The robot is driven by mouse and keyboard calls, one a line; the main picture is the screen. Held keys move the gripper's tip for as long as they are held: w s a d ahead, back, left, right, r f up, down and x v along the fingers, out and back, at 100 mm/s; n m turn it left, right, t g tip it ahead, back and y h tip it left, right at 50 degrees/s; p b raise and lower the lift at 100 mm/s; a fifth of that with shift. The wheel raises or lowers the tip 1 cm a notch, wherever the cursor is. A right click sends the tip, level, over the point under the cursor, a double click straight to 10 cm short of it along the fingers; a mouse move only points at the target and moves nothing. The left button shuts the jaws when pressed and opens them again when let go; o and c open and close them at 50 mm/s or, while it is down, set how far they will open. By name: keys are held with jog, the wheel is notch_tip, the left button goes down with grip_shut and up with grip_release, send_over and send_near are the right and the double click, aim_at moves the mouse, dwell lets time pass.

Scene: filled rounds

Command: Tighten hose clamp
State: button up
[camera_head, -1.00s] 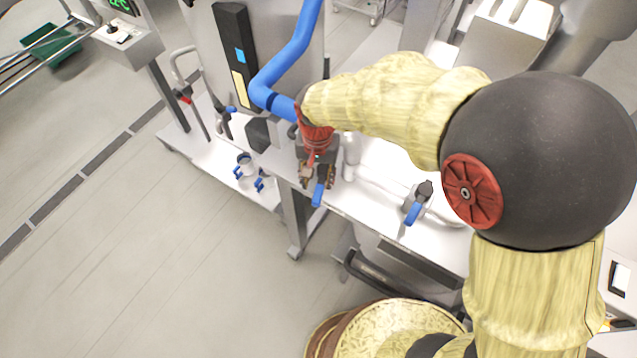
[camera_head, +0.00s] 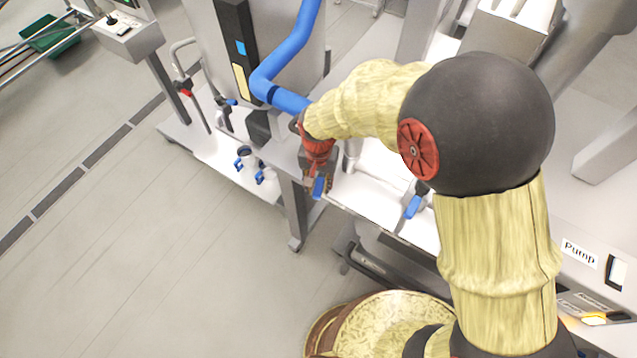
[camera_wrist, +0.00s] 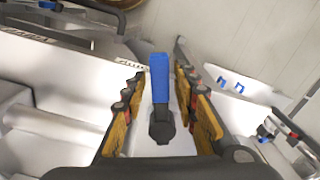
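A blue lever handle (camera_wrist: 160,80) on a dark pivot stands between my fingers in the wrist view. In the head view the blue handle (camera_head: 319,187) shows at the bench's front edge, just below my gripper (camera_head: 317,182). My gripper (camera_wrist: 161,108) is open, with one finger on each side of the handle. Gaps show between the handle and both fingers. A thick blue hose (camera_head: 285,58) comes down from the top and ends behind my red wrist. I cannot make out a separate clamp band; my wrist hides the hose's end.
A similar blue-handled valve (camera_head: 413,207) is on the white bench to the right. Two small blue-handled fittings (camera_head: 249,165) are on the lower shelf at left. A metal tank with a black panel (camera_head: 236,45) stands behind.

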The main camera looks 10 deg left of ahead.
jog(key=c, duration=0.6)
grip_shut()
